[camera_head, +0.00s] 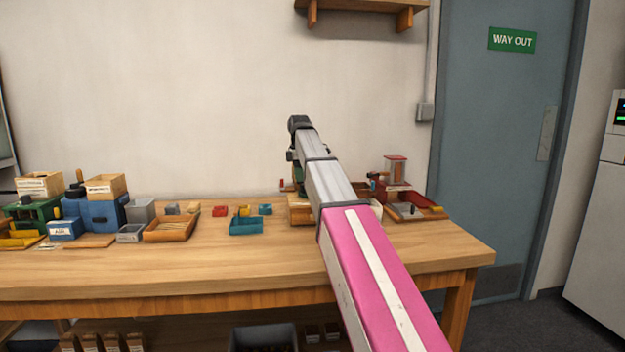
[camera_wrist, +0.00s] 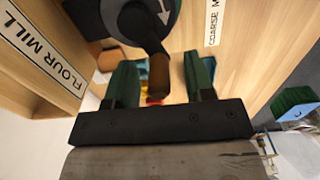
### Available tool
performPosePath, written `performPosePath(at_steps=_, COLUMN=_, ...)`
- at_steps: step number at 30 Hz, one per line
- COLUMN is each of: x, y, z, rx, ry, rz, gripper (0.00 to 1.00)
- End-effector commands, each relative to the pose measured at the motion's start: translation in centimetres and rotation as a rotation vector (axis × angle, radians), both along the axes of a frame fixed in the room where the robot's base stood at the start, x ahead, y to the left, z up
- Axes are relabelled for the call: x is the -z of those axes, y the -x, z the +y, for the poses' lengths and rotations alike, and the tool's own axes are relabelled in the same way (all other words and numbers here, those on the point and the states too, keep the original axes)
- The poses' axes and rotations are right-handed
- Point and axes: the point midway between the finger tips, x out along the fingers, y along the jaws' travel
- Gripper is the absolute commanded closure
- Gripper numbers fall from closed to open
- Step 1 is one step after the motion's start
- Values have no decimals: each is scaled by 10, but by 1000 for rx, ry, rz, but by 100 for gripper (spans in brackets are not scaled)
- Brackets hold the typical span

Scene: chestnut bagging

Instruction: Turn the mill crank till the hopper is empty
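In the wrist view, my gripper (camera_wrist: 160,66) is open, with one green finger on each side of a brown wooden crank handle (camera_wrist: 159,78). Gaps show between the handle and both fingers. The handle joins a dark crank (camera_wrist: 135,18) with a white arrow at the top. A wooden part with a "FLOUR MILL" label (camera_wrist: 40,48) is at the left. A second label (camera_wrist: 213,22), partly cut off, begins "COARSE M". In the head view my arm hides the gripper and most of what stands behind it. The hopper's contents cannot be seen.
In the head view, a blue mill (camera_head: 98,212) and a green mill (camera_head: 32,212) stand at the table's left. A red mill (camera_head: 397,172) stands at the right. Small trays, including a teal one (camera_head: 246,227), lie between. The table's front strip (camera_head: 200,275) is clear.

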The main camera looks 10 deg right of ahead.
Motion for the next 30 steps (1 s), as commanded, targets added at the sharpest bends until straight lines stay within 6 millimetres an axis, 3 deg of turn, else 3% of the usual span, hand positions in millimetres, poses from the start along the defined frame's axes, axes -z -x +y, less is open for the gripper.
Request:
performPosePath(at_steps=10, x=-5, y=0, z=0, rx=0, ry=0, rz=0, gripper=51)
performPosePath(at_steps=30, x=-61, y=-1, z=0, rx=0, ry=0, rz=-1, gripper=51)
